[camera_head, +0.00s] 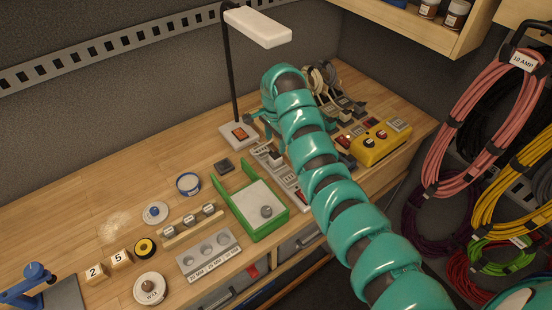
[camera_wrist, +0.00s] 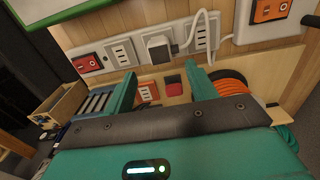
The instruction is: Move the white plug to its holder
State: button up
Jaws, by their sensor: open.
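In the head view the plug (camera_head: 276,157) stands on the strip left of my arm. My gripper (camera_wrist: 162,78) is open, with its two teal fingers apart and nothing clearly held between them. The plug is beyond the fingertips in the wrist view, apart from them. In the head view my arm hides most of the gripper. I cannot tell which thing is the plug's holder.
A green-framed tray (camera_head: 264,228) stands left of the strip. A lamp (camera_head: 240,133) stands behind it. A yellow box (camera_head: 381,142) and several plugs with cords are right of my arm. Coiled cords (camera_head: 480,120) hang at the right. An orange coil (camera_wrist: 232,85) is beside the right finger.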

aim_at(276, 156)
notch_tip(276, 156, down, 7)
jog(key=shift+f+b, duration=0.1)
jog(key=shift+b, duration=0.8)
jog(key=shift+f+b, duration=0.45)
jog(key=shift+f, duration=0.3)
jog(key=shift+b, duration=0.65)
jog(key=shift+c, duration=0.5)
grip_shut()
jog(key=shift+r, duration=0.1)
